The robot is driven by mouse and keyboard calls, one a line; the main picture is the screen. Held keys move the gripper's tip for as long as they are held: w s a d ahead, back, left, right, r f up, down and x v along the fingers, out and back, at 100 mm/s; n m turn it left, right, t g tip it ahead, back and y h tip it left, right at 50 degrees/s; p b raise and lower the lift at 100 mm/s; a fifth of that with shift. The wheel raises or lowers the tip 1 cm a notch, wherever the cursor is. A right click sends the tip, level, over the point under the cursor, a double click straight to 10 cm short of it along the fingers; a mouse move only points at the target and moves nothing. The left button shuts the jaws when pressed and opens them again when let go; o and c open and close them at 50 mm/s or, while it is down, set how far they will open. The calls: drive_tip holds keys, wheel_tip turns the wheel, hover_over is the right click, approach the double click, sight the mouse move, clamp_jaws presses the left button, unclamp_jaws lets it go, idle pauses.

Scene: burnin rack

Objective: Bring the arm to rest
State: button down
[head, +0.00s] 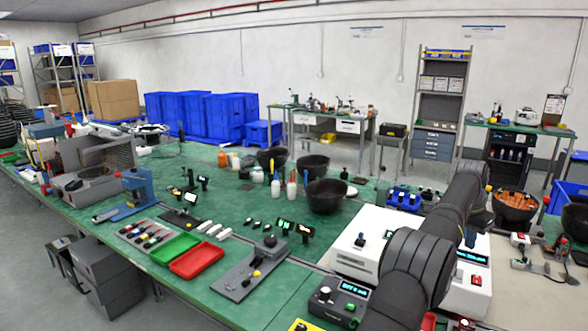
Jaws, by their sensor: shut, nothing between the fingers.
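My dark, ribbed arm rises from the bottom right of the head view and reaches up and away over the white bench instruments. It bends near its far end, beside the black bowl with orange contents (515,203). I cannot make out my gripper or its fingertips; the arm's own links seem to hide them. No object can be seen carried by the arm.
White instruments (352,262) with small displays stand close beside and under the arm. A grey fixture plate (238,283), a red tray (197,258), a green tray (174,248) and black bowls (327,197) stand on the green bench (225,212). Bare patches lie between them.

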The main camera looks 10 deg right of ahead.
drive_tip(key=w+a+r+m+h, duration=0.1)
drive_tip(key=w+a+r+h, duration=0.1)
drive_tip(key=a, duration=0.4)
drive_tip(key=shift+w+a+r+m+g, duration=0.3)
drive_tip(key=shift+w+r+m, duration=0.1)
drive_tip(key=shift+w, duration=0.45)
drive_tip(key=shift+d, duration=0.1)
